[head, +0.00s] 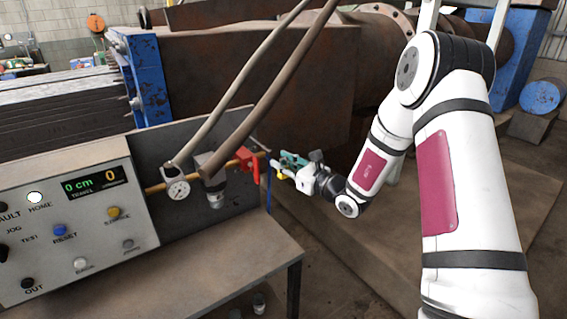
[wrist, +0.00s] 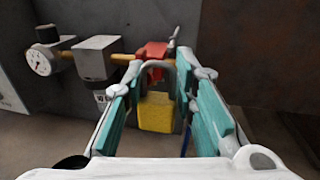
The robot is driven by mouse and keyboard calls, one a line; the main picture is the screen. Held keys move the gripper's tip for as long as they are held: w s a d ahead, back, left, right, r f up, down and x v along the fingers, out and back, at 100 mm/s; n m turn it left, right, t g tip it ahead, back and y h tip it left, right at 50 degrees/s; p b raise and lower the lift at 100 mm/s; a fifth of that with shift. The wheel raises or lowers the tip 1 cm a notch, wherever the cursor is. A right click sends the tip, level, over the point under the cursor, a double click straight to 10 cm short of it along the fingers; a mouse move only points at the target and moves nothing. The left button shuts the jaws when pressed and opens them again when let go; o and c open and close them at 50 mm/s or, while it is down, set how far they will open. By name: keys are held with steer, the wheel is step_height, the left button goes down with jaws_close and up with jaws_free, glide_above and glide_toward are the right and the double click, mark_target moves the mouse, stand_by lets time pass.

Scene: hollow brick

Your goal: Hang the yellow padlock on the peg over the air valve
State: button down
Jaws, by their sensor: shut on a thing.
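The yellow padlock (wrist: 155,112) is between the teal-padded fingers of my gripper (wrist: 163,84), its grey shackle up and its body hanging below. My gripper is shut on it. In the head view a small bit of yellow padlock (head: 279,176) shows at the tip of my gripper (head: 286,166). The red air valve (wrist: 153,58) is just beyond the padlock, at the end of a brass pipe; it also shows in the head view (head: 247,160), left of my gripper. A thin grey metal piece (wrist: 174,38) rises beside the valve; I cannot tell whether it is the peg.
A pressure gauge (head: 178,190) and a grey regulator block (head: 211,166) sit on the pipe left of the valve. A control panel (head: 75,225) stands on the bench (head: 215,260). Two hoses (head: 262,95) slope down to the pipe. The space right of the valve is open.

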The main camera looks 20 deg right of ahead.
mark_target(267, 150)
steer(key=shift+r+p, duration=0.45)
steer(key=shift+r, duration=0.1)
steer(key=shift+w+d+f+b+x, duration=0.1)
steer(key=shift+d+f+b+x, duration=0.1)
steer(key=shift+b+x, duration=0.85)
steer(key=shift+w+d+f+b+x, duration=0.2)
steer(key=shift+b+x, duration=0.3)
steer(key=shift+x, duration=1.1)
steer(key=shift+w+d+b+x, duration=0.1)
steer(key=shift+d+b+x, duration=0.15)
steer(key=shift+b+x, duration=0.8)
steer(key=shift+w+a+f, duration=0.15)
steer(key=shift+w, duration=0.2)
steer(key=shift+w+a+f, duration=0.15)
steer(key=shift+w, duration=0.25)
